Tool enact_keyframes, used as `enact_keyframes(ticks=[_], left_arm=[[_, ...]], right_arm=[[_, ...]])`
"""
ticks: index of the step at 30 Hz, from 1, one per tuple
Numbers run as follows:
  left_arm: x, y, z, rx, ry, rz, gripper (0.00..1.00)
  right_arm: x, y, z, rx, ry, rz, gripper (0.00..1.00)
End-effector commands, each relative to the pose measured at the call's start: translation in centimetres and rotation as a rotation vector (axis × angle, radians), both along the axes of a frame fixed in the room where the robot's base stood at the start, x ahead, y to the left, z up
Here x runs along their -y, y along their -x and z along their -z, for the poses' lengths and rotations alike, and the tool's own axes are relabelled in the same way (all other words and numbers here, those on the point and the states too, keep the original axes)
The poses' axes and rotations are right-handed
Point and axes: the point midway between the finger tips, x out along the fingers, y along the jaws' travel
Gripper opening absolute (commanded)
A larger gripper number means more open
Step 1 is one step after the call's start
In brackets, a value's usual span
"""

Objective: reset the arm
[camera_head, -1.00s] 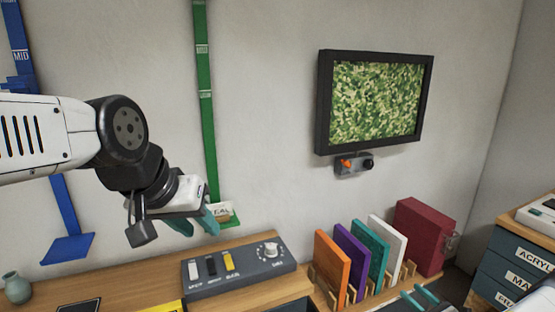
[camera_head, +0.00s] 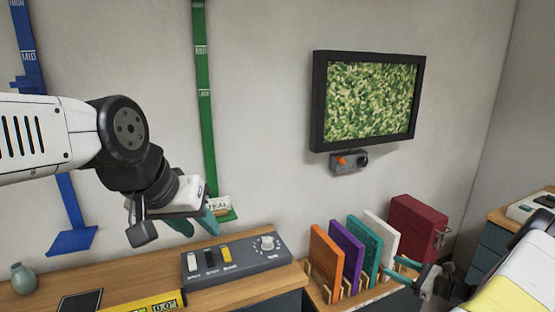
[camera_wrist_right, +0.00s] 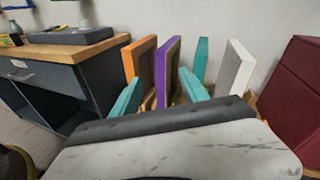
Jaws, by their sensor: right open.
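My left gripper (camera_head: 194,225) hangs at the left in the head view, in front of the desk and the foot of the green rail. Its teal fingers are apart with nothing between them. My right arm comes in from the lower right. Its gripper (camera_head: 402,270) is in front of the upright panels at the right. In the right wrist view my right gripper (camera_wrist_right: 160,92) is open and empty, its teal fingers pointing toward the orange panel (camera_wrist_right: 139,60) and the purple panel (camera_wrist_right: 166,68). I cannot tell whether it touches them.
The wooden rack (camera_head: 330,295) holds orange, purple, teal and white panels, with a red box (camera_head: 417,228) beside it. A switch panel (camera_head: 236,260) and a vase (camera_head: 22,279) stand on the desk. A framed screen (camera_head: 368,100) hangs on the wall. Blue and green (camera_head: 205,120) rails run up the wall.

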Motion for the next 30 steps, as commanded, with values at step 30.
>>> enact_keyframes(ticks=[30], left_arm=[[0.0, 0.0, 0.0, 0.000, 0.000, 0.000, 0.36]], right_arm=[[-25.5, 16.7, -32.2, 0.466, 1.420, -1.132, 0.52]])
